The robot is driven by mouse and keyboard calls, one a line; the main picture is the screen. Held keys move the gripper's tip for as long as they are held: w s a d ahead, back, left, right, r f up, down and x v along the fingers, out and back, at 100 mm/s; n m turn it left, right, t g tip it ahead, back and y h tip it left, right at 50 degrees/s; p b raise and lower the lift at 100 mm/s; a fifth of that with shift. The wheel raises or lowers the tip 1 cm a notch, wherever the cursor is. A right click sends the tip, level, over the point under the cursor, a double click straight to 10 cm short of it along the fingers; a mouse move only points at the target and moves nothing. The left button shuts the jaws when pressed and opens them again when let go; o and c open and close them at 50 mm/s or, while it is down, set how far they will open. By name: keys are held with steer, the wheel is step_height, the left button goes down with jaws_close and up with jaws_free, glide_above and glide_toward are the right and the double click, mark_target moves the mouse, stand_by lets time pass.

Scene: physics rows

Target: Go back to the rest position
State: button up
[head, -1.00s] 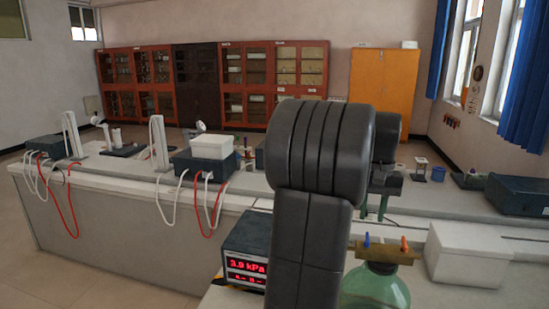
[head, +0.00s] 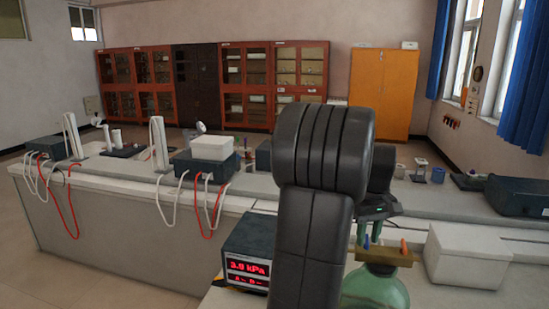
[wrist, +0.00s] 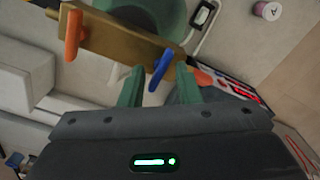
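My gripper (wrist: 159,72) is open in the wrist view, its two green fingers apart. It also shows in the head view (head: 368,238), partly behind my dark arm, with the fingers pointing down. Beyond the fingers is a brass valve block (wrist: 112,38) with a blue lever (wrist: 161,68) and an orange lever (wrist: 74,36). The blue lever appears between the fingertips in the wrist view; I see no grip on it. The block sits on top of a green glass bottle (head: 376,290) in the head view.
A pressure meter (head: 247,268) reading 3.9 kPa stands left of the bottle. A white box (head: 468,255) stands to the right. Behind is a long bench with instruments, red and white cables and a blue cup (head: 437,175). The floor at left is clear.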

steer(key=shift+n+b, duration=0.4)
steer(key=shift+n, duration=1.5)
